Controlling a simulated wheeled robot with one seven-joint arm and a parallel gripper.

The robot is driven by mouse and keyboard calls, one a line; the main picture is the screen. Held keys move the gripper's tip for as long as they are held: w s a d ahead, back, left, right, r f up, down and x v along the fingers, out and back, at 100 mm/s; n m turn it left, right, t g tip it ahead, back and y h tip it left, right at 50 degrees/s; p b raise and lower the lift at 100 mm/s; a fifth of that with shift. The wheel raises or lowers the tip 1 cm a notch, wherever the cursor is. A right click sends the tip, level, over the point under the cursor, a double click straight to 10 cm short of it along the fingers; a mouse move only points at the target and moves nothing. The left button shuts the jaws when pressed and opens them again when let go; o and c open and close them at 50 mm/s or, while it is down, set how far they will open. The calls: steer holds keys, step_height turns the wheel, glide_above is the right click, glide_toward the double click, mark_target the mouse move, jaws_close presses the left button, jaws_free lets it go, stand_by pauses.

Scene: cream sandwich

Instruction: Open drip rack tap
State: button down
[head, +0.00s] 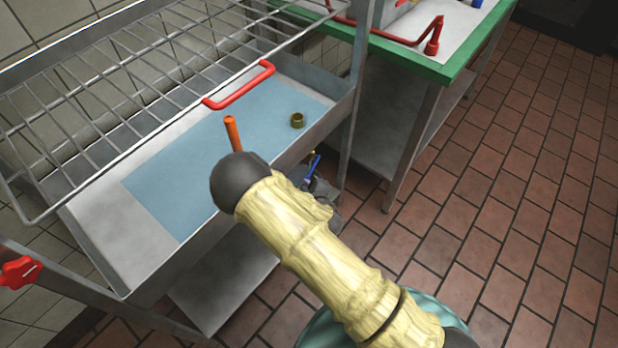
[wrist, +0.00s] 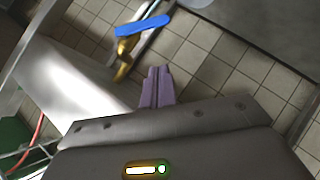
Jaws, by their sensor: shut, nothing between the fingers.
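The drip rack tap has a blue lever handle (wrist: 142,25) and a brass body with a spout (wrist: 124,58). In the head view the blue lever (head: 313,164) is a small piece at the drip rack's front side, mostly hidden by my arm. My gripper (wrist: 157,70) has its purple fingers together, with nothing between them. The fingertips point toward the tap, just below and right of it in the wrist view, apparently apart from it. The drip rack (head: 120,265) is a metal basin with a wire shelf above.
A blue sheet (head: 185,185), a brass ring (head: 297,120) and an orange rod (head: 232,133) are in the basin. A red handle (head: 240,88) is on the wire shelf. A red knob (head: 18,272) is at left. A green-edged table (head: 440,72) stands behind; tiled floor (head: 520,190) is clear at right.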

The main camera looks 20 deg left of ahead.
mark_target(309, 177)
steer(key=w+f, duration=0.2)
steer(key=w+a+f, duration=0.1)
steer(key=w, duration=0.1)
steer(key=w+f+b, duration=0.1)
steer(key=w+f, duration=0.1)
steer(key=shift+w+a+f, duration=0.3)
steer(key=shift+w+f, duration=0.05)
steer(key=shift+f+b, duration=0.1)
steer(key=shift+b, duration=0.2)
steer(key=shift+f+b, duration=0.15)
steer(key=shift+b, duration=0.15)
